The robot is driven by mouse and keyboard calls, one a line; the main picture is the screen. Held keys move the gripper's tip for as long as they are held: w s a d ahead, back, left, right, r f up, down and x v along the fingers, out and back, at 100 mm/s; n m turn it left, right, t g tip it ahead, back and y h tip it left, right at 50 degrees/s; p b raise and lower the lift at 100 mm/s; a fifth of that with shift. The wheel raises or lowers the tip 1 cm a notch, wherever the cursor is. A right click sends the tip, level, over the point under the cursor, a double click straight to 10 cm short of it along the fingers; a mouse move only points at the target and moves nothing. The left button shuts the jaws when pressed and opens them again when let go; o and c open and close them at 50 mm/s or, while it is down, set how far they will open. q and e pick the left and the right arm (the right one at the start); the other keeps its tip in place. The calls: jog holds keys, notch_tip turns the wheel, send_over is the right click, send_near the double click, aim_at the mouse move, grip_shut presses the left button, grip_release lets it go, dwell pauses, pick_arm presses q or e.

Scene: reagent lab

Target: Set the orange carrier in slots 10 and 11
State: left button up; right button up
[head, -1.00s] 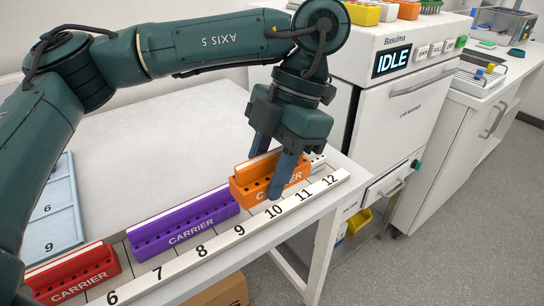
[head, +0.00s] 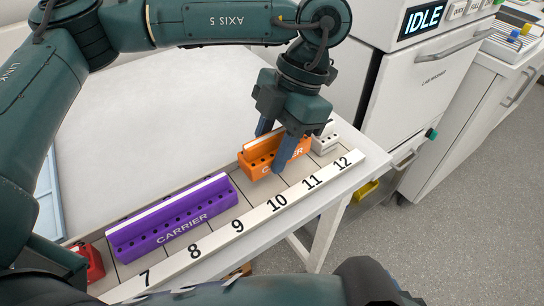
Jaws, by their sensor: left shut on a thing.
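The orange carrier (head: 261,160), a block with holes and a white strip along its top, sits over the slotted bench strip, behind labels 10 (head: 277,202) and 11 (head: 312,181). My left gripper (head: 271,152) is shut on it from above. One finger is in front of its lettered face, and the other is mostly hidden behind it. The carrier looks level and low; I cannot tell whether its base touches the bench. My right gripper is not in view.
A purple carrier (head: 172,226) stands to the left, with bare slot space between it and the orange one. A small white block (head: 325,142) stands close on the right. A red carrier (head: 90,264) is partly hidden at lower left. The white bench (head: 160,120) behind is clear.

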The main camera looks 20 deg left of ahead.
aim_at(272, 159)
pick_arm(q)
jog(key=shift+f, duration=1.65)
jog(key=shift+f, duration=0.1)
jog(key=o, duration=0.8)
jog(key=shift+c, duration=0.2)
jog(key=v, duration=1.2)
jog(key=shift+w, duration=0.1)
